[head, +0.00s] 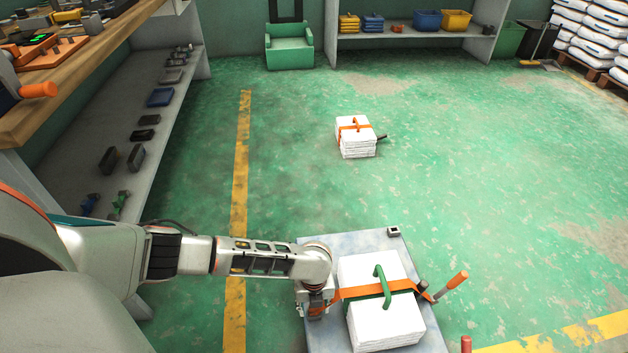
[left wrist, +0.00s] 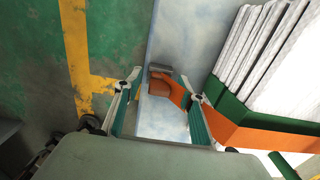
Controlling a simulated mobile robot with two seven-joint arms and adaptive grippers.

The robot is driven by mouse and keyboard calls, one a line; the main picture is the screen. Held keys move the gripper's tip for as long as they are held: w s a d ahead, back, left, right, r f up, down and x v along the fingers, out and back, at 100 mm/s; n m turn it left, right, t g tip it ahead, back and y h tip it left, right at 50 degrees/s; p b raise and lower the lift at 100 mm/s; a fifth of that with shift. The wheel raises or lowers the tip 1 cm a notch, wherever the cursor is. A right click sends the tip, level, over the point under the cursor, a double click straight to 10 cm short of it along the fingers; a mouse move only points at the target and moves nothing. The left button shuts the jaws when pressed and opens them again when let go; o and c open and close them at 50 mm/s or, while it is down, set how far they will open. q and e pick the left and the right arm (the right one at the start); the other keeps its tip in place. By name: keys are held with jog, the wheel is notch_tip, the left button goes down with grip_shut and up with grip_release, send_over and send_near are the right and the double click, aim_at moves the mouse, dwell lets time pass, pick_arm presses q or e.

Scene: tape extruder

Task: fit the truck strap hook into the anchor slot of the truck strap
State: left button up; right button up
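The orange truck strap (head: 350,292) runs across a white stack (head: 382,315) on a grey platform (head: 345,245). My left gripper (head: 314,306) is low at the platform's left side, by the strap's left end. In the left wrist view, its two fingers (left wrist: 164,87) are spread apart. The orange strap end (left wrist: 167,86) shows between them, with gaps beside it. The slot itself is not visible. My right gripper is not in view.
A green handle (head: 382,283) rises over the stack. An orange-handled lever (head: 452,285) sticks out at its right. A small block (head: 393,231) sits at the platform's far edge. Another strapped stack (head: 357,138) stands farther back. The floor between is clear.

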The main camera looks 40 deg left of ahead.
pick_arm(q)
notch_tip(320, 180, up, 12)
dwell(0.6)
dwell(0.4)
